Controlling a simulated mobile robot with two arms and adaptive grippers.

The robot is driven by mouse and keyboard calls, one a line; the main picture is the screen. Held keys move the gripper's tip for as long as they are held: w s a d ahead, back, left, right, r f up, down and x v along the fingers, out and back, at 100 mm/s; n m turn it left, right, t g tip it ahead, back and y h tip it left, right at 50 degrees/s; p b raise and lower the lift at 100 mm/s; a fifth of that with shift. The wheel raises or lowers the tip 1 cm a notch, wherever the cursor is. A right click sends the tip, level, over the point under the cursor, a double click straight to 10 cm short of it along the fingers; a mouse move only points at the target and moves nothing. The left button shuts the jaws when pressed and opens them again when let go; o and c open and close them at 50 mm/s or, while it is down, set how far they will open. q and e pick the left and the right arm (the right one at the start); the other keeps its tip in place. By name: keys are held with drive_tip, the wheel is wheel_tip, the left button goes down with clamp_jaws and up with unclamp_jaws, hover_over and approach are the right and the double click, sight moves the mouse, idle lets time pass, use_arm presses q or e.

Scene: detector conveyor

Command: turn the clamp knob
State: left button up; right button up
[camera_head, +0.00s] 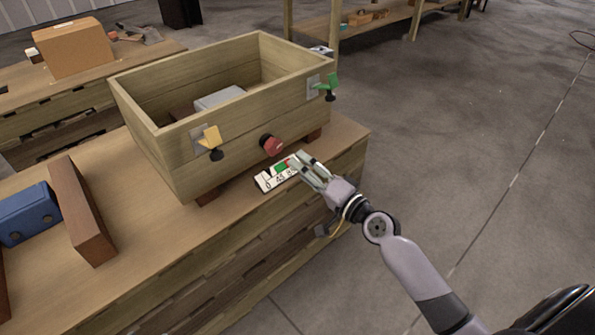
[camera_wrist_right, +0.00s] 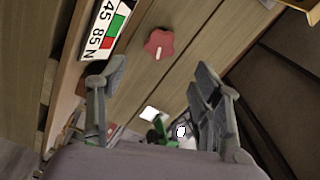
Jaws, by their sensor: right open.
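The red clamp knob (camera_head: 271,145) sits on the front wall of a wooden box (camera_head: 165,157), low and near the middle. In the right wrist view the knob (camera_wrist_right: 159,43) is a lobed red disc with a short white mark on it. My right gripper (camera_head: 299,163) is open and empty, to the right of and below the knob, apart from it. In the right wrist view its fingers (camera_wrist_right: 158,88) are spread wide, with the knob beyond them. My left gripper is not in view.
A scale plate (camera_head: 278,172) with numbers and green and red fields lies below the knob. A yellow lever (camera_head: 208,138) and a green lever (camera_head: 329,84) flank it on the box. A brown block (camera_head: 82,210) and a blue case (camera_head: 29,214) are at left.

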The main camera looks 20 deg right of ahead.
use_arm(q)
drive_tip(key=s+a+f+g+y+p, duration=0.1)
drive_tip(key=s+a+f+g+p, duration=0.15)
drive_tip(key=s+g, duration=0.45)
use_arm(e)
drive_tip(key=n, duration=1.4)
approach(277, 149)
drive_tip(key=b+x, duration=0.2)
drive_tip(key=x, duration=0.8)
drive_tip(key=shift+b, duration=0.4)
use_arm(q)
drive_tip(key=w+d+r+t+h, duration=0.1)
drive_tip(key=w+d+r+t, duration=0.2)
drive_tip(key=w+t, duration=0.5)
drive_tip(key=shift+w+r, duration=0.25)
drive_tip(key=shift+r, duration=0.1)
use_arm(e)
drive_tip(key=shift+w+a+r, duration=0.1)
drive_tip(key=shift+w+a, duration=0.15)
drive_tip(key=shift+w, duration=0.15)
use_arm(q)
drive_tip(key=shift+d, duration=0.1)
use_arm(e)
drive_tip(key=shift+c, duration=0.5)
drive_tip(key=c, duration=1.1)
